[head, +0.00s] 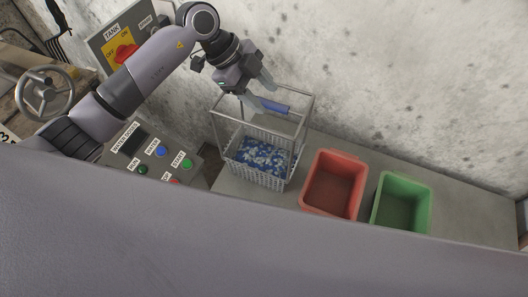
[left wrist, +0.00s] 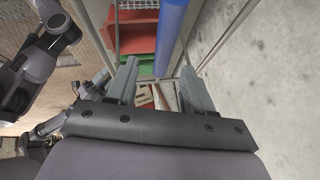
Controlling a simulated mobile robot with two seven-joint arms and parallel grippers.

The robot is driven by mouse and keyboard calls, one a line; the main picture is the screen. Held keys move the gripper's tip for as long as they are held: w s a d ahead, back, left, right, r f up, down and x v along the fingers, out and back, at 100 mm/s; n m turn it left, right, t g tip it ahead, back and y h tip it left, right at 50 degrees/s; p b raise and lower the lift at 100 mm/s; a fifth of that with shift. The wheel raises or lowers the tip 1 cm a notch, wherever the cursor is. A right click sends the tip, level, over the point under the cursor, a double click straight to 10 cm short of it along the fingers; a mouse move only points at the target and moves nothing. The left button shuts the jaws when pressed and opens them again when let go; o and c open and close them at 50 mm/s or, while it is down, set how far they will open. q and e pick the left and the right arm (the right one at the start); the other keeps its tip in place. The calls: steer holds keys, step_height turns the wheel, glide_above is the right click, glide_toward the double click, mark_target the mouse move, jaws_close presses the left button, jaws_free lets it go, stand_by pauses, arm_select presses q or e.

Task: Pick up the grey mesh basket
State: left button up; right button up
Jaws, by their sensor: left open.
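The grey mesh basket (head: 273,179) stands upright on the grey ledge in the head view, with blue and white pieces (head: 262,156) inside. A tall wire frame rises from it, with a blue handle grip (head: 274,107) at the top. My left gripper (head: 262,94) is open, close to the blue grip; I cannot tell whether they touch. In the left wrist view, the blue grip (left wrist: 172,32) runs up the picture beyond and between the open fingers (left wrist: 160,68). A piece of the basket's mesh (left wrist: 138,4) shows at the top. My right gripper is not in view.
A red bin (head: 310,187) and a green bin (head: 376,212) stand on the ledge (head: 465,225) right of the basket. A concrete wall (head: 400,80) rises close behind. A control panel (head: 134,163) with buttons and a handwheel (head: 45,94) are at the left.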

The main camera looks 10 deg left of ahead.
mark_target(261, 100)
arm_select(q)
steer(key=a+y, duration=0.1)
steer(key=w+a+n, duration=0.1)
steer(key=shift+w+a+y, duration=0.15)
steer(key=shift+a+y, duration=0.15)
steer(key=shift+y, duration=0.1)
steer(key=shift+f, duration=0.3)
steer(key=x, duration=0.4)
steer(key=d+x, duration=0.1)
steer(key=x, duration=0.1)
steer(key=shift+s+r, duration=0.25)
steer(key=shift+s, duration=0.05)
steer(key=shift+d+f, duration=0.15)
steer(key=shift+f, duration=0.05)
steer(key=shift+f, duration=0.25)
jaws_close()
steer(key=shift+w+r, duration=0.1)
